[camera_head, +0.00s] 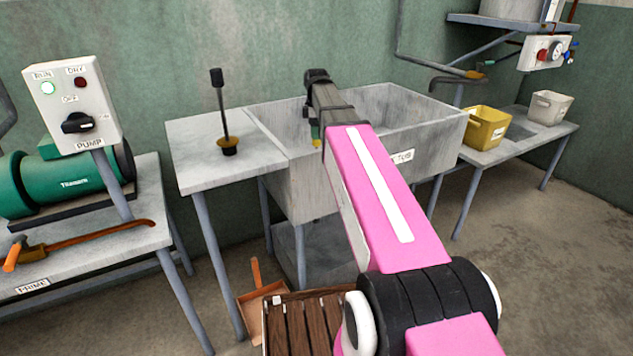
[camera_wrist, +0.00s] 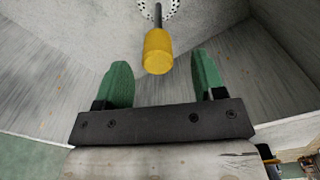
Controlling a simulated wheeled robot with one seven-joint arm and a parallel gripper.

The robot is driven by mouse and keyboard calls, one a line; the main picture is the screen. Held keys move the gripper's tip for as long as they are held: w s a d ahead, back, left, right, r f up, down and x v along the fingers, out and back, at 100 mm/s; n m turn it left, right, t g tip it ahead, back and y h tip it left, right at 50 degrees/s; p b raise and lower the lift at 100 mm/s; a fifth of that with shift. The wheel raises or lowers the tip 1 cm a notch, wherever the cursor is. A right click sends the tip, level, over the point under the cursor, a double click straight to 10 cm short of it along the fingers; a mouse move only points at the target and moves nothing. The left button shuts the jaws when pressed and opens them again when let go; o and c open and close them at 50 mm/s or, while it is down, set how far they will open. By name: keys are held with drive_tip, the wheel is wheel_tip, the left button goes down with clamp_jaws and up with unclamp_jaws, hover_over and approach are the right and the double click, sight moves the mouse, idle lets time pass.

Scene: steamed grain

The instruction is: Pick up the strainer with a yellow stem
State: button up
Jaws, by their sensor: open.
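The strainer (camera_wrist: 157,52) shows in the wrist view as a yellow grip on a dark rod, with part of a pale perforated disc at the top edge. The yellow grip appears between my gripper's green fingers, with a gap on each side. My gripper (camera_wrist: 162,70) is open and empty. How far the grip lies beyond the fingertips is hard to tell. In the head view my gripper (camera_head: 315,135) is over the grey tub (camera_head: 440,135), mostly hidden by my arm, and the strainer cannot be made out there.
A dark rod with a yellow-brown base (camera_head: 228,145) stands on the side table (camera_head: 195,150) left of the tub. A yellow bin (camera_head: 485,128) and a pale bin (camera_head: 549,107) stand on the right bench. The tub's walls rise around my gripper.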

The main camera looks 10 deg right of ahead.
wheel_tip(320, 180, down, 5)
drive_tip(key=shift+w+r, duration=0.1)
drive_tip(key=shift+w, duration=0.05)
clamp_jaws()
idle(0.4)
